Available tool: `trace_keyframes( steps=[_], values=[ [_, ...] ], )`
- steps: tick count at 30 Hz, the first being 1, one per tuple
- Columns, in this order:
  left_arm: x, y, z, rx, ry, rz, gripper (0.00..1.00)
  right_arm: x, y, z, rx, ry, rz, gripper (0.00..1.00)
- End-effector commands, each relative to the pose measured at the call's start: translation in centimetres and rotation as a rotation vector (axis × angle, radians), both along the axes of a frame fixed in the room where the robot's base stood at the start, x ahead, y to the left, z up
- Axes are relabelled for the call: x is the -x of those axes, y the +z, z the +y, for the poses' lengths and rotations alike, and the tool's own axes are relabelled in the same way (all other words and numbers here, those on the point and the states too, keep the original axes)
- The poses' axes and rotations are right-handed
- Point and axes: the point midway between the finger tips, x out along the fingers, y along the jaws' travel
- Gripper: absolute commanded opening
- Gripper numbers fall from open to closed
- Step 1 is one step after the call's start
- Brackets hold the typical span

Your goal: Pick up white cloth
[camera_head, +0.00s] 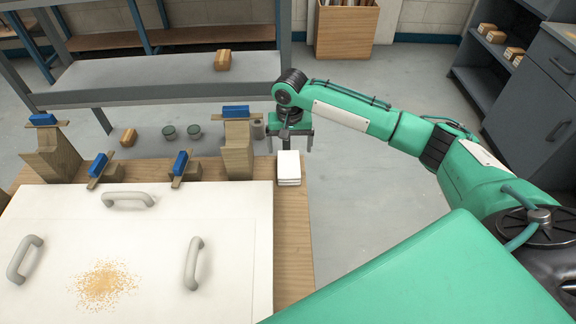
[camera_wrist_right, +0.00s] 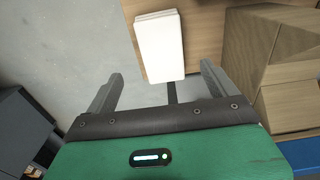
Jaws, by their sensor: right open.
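The white cloth (camera_head: 288,168) is a small folded stack at the far right corner of the wooden table. In the right wrist view the cloth (camera_wrist_right: 161,45) lies beyond the fingertips, roughly in line with the gap between them. My right gripper (camera_head: 290,146) is open and empty, just behind the cloth in the head view. Its two fingers also show apart in the right wrist view (camera_wrist_right: 162,78). I see no contact between the fingers and the cloth. My left gripper is not in view.
A white board (camera_head: 150,215) with grey handles and a patch of tan crumbs (camera_head: 105,285) covers most of the table. Wooden blocks (camera_head: 238,150) with blue-handled tools stand along its back edge, left of the cloth. A grey shelf (camera_head: 170,75) stands behind. Floor right of the table is clear.

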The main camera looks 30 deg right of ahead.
Motion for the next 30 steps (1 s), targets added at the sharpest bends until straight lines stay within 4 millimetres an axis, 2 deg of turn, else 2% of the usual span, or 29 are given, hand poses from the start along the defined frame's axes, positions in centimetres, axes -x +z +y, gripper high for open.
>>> trace_keyframes(
  steps=[4,11,21,29,30],
  values=[
    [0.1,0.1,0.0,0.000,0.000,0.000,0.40,0.0,-2.5,0.0,-0.001,0.000,0.002,0.89],
    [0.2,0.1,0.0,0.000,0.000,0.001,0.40,-0.1,-4.2,0.0,0.000,0.001,0.000,0.89],
    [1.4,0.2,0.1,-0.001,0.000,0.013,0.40,-0.3,-8.6,0.1,0.000,0.001,-0.001,0.89],
    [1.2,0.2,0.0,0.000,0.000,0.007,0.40,-0.4,-9.0,0.1,0.000,0.001,-0.002,0.89],
    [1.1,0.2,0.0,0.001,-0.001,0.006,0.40,-0.4,-9.0,0.1,0.000,0.001,-0.002,0.85]
  ],
)
